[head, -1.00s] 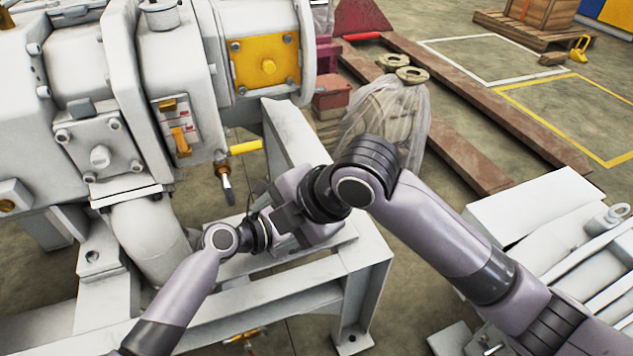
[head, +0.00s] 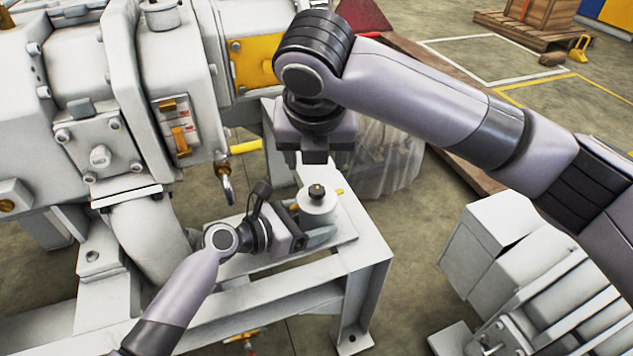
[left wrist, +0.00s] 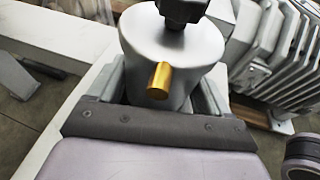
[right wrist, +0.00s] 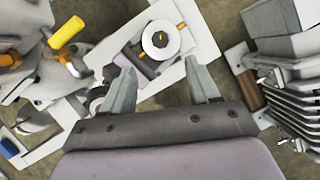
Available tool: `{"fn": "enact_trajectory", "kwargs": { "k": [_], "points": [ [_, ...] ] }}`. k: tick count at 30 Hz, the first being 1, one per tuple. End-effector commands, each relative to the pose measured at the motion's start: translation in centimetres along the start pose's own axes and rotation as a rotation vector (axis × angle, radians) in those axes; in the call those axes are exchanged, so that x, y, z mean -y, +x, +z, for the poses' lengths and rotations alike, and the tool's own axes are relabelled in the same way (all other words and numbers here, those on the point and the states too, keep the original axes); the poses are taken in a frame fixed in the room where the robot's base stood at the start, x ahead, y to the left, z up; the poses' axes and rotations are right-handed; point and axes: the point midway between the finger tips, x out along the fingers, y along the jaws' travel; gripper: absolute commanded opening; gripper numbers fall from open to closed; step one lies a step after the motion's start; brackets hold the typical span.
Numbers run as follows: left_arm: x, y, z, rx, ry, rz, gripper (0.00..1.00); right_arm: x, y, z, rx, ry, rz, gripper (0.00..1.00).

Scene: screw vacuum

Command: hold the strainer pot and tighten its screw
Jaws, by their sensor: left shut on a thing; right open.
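The strainer pot (head: 318,206) is a small pale grey cylinder with brass side stubs, standing on the white frame's plate. Its dark screw (head: 317,191) sits on top in the middle. My left gripper (head: 310,238) is low beside the pot and shut on it; in the left wrist view the pot (left wrist: 172,62) stands between the fingers, with the black screw knob (left wrist: 183,10) cut off by the top edge. My right gripper (head: 315,158) is raised above the pot, open and empty, fingers pointing down. The right wrist view shows the pot (right wrist: 160,40) beyond the open fingers (right wrist: 162,88).
The large white vacuum machine (head: 100,100) fills the left. A yellow-handled valve (head: 245,147) sticks out near the pot. The white frame (head: 330,275) carries the plate. A wrapped bundle (head: 385,165) stands behind, and white finned equipment (head: 530,270) is at the right.

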Motion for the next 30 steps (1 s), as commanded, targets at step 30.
{"fn": "enact_trajectory", "kwargs": {
  "k": [30],
  "points": [
    [0.0, 0.0, 0.1, 0.003, 0.001, 0.001, 0.62, 0.0, 10.8, -0.1, 0.000, 0.002, 0.002, 0.51]
  ]
}}
